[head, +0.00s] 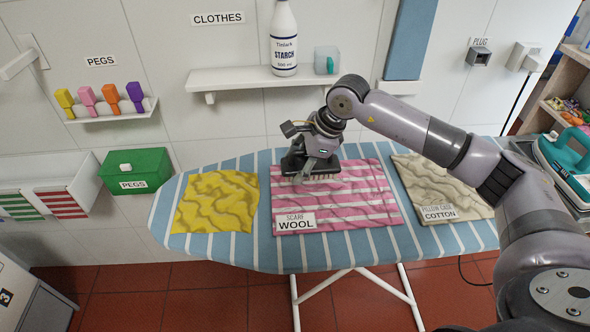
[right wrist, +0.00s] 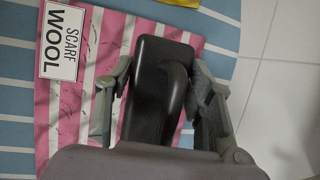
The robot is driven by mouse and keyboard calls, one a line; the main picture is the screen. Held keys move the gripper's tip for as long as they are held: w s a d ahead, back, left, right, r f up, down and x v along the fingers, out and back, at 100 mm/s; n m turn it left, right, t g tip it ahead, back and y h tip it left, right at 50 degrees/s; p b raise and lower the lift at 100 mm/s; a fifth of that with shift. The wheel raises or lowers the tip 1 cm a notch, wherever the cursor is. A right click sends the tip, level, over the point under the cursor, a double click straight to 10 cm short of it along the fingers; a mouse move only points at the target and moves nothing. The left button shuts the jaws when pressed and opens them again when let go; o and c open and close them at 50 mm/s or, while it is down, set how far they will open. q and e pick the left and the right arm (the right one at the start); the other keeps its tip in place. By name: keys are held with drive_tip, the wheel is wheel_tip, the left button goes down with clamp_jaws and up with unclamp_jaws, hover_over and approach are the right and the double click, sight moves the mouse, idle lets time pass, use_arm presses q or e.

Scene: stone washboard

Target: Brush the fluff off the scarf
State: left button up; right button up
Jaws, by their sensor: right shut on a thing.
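The pink and white striped scarf (head: 355,212), labelled SCARF WOOL, lies spread and slightly wrinkled on the blue striped ironing board (head: 290,255). My right gripper (head: 312,163) is shut on a dark brush (right wrist: 152,105), one finger on each side of its black body. The brush is over the scarf's far left part, bristles down; I cannot tell whether the bristles touch the cloth. Thin dark marks, likely fluff, show on the scarf (right wrist: 70,110) in the right wrist view. The cloth under the brush is hidden. My left gripper is not in view.
A yellow cloth (head: 215,202) lies left of the scarf, and a beige pillow case (head: 437,185) lies right. A teal iron (head: 568,150) stands at the right. A shelf (head: 245,78) with a starch bottle (head: 284,40) is on the wall behind. A green pegs box (head: 135,171) is at left.

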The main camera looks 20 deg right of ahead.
sight(297, 151)
wheel_tip(297, 151, up, 3)
drive_tip(key=shift+w+f+p, duration=0.1)
drive_tip(key=shift+p, duration=0.45)
drive_tip(key=shift+r+p, duration=0.4)
drive_tip(key=shift+r, duration=0.45)
drive_tip(key=shift+a, duration=0.1)
